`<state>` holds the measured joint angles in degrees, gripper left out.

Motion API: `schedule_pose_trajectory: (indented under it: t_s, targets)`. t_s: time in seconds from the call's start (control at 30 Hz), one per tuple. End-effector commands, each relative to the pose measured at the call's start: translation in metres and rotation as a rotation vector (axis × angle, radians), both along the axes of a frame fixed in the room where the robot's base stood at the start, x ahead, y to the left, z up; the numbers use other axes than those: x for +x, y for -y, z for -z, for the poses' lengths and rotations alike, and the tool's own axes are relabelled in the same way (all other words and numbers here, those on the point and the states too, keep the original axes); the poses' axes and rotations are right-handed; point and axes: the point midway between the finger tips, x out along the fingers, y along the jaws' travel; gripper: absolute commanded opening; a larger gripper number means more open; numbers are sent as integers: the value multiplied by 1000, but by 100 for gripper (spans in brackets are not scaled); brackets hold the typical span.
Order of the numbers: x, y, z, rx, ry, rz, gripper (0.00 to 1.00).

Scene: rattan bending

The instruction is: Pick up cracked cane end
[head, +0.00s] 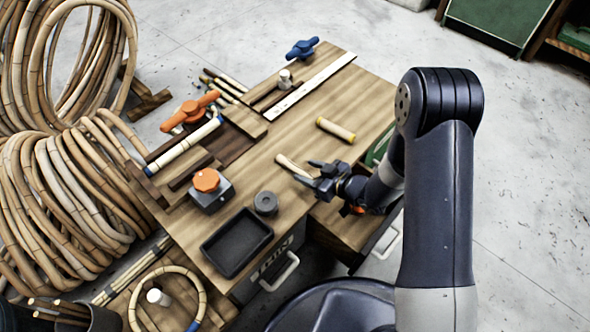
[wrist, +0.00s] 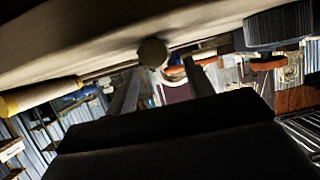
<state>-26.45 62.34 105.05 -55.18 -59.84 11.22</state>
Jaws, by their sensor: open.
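A short, pale cane piece (head: 290,165) without coloured bands lies on the wooden workbench; it looks like the cracked cane end, but I cannot make out a crack. My gripper (head: 307,172) is open at its near end, low over the bench. In the wrist view, the cane's round end face (wrist: 152,52) shows between and slightly above the two open fingers (wrist: 162,75). I cannot tell whether the fingertips straddle it. Another short cane piece with yellow ends (head: 336,130) lies farther back; it also shows at left in the wrist view (wrist: 42,95).
A black tray (head: 236,243), a dark round roll (head: 265,203) and an orange-topped block (head: 209,188) stand on the near left of the bench. A long white ruler (head: 312,85) and clamps lie behind. An open drawer (head: 350,230) is below my gripper.

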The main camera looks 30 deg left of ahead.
Motion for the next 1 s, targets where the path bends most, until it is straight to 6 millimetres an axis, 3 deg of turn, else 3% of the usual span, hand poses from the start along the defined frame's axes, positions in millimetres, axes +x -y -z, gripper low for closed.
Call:
schedule_pose_trajectory:
  t_s: [0.1, 0.23, 0.53, 1.0]
  targets:
    - [0, -17, 16, -1, 1, -4, 50]
    - [4, -31, 19, 0, 1, -3, 50]
    - [6, -35, 19, -1, 1, 0, 50]
    - [6, -35, 19, 0, 0, 0, 12]
